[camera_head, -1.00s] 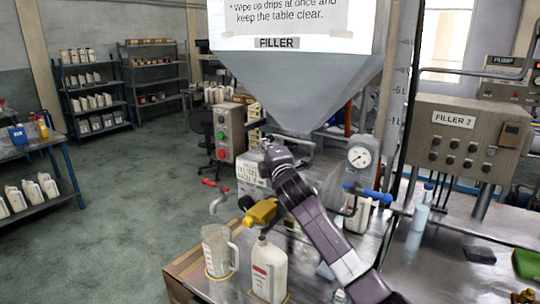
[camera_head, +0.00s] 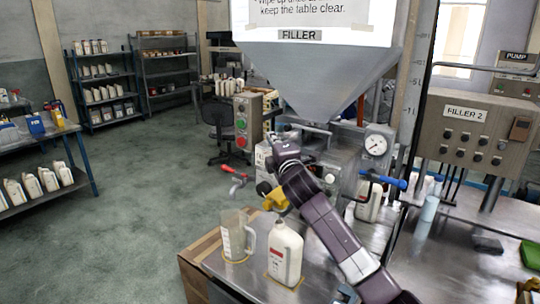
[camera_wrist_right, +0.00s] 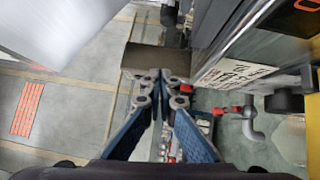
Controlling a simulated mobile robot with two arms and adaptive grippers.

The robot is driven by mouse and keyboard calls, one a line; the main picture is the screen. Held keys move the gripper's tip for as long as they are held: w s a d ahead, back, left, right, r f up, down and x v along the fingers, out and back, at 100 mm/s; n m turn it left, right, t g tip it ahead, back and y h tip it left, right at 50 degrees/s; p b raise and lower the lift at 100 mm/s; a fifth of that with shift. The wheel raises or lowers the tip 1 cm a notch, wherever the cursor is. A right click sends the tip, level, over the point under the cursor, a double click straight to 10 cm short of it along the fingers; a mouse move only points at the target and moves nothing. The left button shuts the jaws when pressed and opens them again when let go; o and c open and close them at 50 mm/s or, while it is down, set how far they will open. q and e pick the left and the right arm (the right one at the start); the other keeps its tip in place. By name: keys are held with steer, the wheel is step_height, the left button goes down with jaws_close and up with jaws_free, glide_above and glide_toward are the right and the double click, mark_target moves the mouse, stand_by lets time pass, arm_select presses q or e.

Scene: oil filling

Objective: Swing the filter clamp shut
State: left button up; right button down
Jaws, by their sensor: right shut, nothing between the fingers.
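My right gripper (camera_head: 272,137) is beside the filler machine, below the grey hopper. In the right wrist view its blue fingers (camera_wrist_right: 160,80) meet at the tips and hold nothing. A brown block (camera_wrist_right: 150,60) lies just beyond the fingertips; I cannot tell whether they touch it. A metal housing with a printed label (camera_wrist_right: 235,72) is to the right of the fingers. I cannot clearly pick out the filter clamp; my right arm covers part of the machine in the head view. My left gripper is not in view.
A yellow part (camera_head: 275,198) sits above a white bottle (camera_head: 285,253). A clear jug (camera_head: 236,236) stands left of the bottle. A red-handled valve (camera_head: 233,174), a gauge (camera_head: 376,146) and a blue handle (camera_head: 388,181) project nearby. The floor at left is open.

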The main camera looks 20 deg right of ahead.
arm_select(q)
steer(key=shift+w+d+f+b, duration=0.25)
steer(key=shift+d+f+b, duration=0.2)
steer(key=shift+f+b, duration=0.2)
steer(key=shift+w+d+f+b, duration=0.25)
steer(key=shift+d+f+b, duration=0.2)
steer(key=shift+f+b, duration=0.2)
arm_select(e)
steer(key=s+a+f, duration=0.1)
steer(key=s, duration=0.6)
steer(key=shift+s+f, duration=0.2)
